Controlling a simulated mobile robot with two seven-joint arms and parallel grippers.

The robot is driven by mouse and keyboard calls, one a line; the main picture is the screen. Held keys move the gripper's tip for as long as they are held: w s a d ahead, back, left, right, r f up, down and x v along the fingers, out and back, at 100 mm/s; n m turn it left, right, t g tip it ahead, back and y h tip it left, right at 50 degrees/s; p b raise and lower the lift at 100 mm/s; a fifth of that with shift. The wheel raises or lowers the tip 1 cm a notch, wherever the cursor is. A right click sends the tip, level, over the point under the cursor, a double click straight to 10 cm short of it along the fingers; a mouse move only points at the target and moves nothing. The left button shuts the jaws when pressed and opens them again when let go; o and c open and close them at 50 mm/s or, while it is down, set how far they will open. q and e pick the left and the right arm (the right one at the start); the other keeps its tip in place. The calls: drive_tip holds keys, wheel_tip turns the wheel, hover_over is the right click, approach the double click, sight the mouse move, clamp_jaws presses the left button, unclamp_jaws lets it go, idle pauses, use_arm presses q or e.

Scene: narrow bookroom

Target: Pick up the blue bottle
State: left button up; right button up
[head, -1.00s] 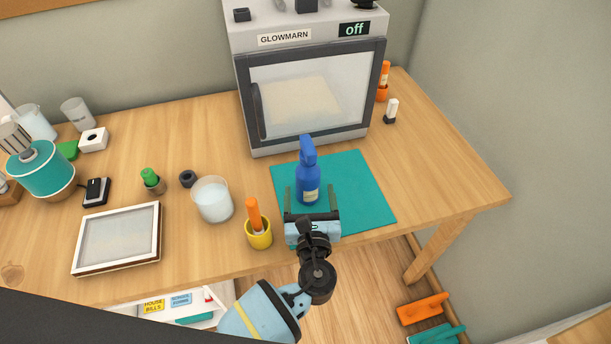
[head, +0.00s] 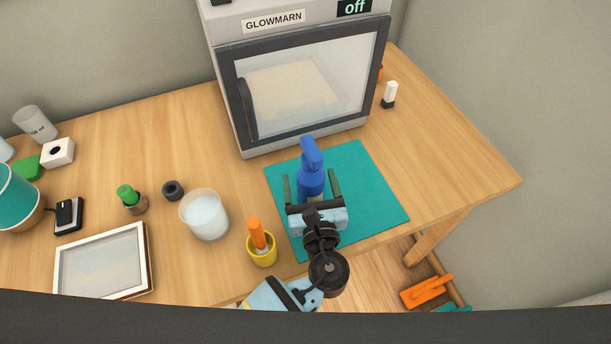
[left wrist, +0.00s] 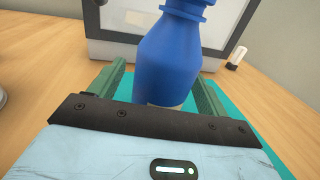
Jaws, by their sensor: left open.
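The blue bottle (head: 311,180) is a spray bottle standing upright on a teal mat (head: 372,192) in front of the oven. My left gripper (head: 312,184) is open, with one green finger on each side of the bottle's body. In the left wrist view the bottle (left wrist: 168,62) stands between the two fingers (left wrist: 162,82), and its top is cut off by the frame. The gripper's palm hides the bottle's base in the head view. My right gripper is not in view.
The GLOWMARN oven (head: 300,90) stands just behind the mat. A yellow cup (head: 262,250) with an orange-handled tool and a white glass (head: 204,216) stand left of the gripper. A framed panel (head: 103,262) lies further left.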

use_arm(q)
drive_tip(key=shift+s, duration=0.1)
drive_tip(key=shift+c, duration=0.4)
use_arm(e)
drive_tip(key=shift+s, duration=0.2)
use_arm(q)
drive_tip(key=shift+r, duration=0.1)
drive_tip(key=c, duration=1.1)
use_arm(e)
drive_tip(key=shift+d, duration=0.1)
